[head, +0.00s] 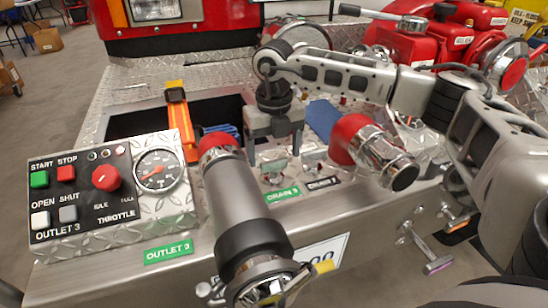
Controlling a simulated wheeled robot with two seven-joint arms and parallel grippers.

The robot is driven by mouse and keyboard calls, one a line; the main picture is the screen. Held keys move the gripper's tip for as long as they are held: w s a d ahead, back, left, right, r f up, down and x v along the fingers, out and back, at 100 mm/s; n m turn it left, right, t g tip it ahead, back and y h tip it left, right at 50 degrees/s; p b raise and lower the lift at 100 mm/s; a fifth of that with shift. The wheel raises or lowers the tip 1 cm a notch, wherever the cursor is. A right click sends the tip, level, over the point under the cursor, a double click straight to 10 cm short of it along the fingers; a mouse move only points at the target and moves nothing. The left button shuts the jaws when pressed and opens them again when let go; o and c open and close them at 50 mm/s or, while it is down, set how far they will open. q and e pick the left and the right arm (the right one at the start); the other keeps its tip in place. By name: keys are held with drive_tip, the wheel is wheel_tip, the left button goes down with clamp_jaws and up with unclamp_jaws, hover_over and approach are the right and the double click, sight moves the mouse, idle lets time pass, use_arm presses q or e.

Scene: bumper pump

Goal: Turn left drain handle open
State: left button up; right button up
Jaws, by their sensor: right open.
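The left drain handle (274,173) is a small metal lever on the bumper deck, just behind the green DRAIN 3 label (283,196). A second small drain handle (312,155) sits to its right, behind a black drain label (323,183). My right gripper (275,156) points down over the left drain handle with its fingers apart. The fingertips are on either side of the handle in the picture; I cannot tell whether they touch it. My right arm comes in from the right. My left gripper is not in view.
A large grey outlet pipe (238,190) stands close left and in front. A red and chrome outlet (380,150) stands to the right. A control panel (110,190) with buttons and a gauge is at left. A red pump (425,40) stands behind.

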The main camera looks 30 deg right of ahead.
drive_tip(key=shift+f, duration=1.05)
drive_tip(key=c, duration=1)
